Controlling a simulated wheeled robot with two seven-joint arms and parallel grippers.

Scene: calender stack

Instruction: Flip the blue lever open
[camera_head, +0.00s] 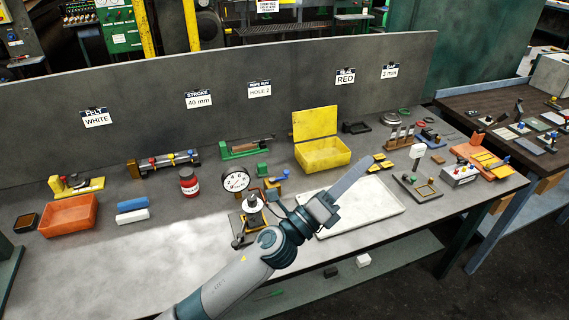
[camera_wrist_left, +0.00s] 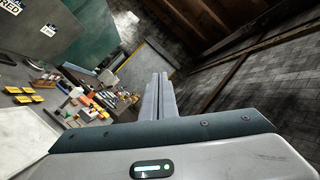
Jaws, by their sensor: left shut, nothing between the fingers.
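A dial gauge stand (camera_head: 236,182) with a white round face stands at the middle of the bench. My right gripper is not in view.
A white board (camera_head: 375,215) lies under my left gripper. A yellow open box (camera_head: 322,155) stands behind it. An orange tray (camera_head: 68,215), blue and white blocks and a red jar (camera_head: 188,182) are to the left. Small fixtures crowd the right end. A grey panel (camera_head: 220,90) backs the bench.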

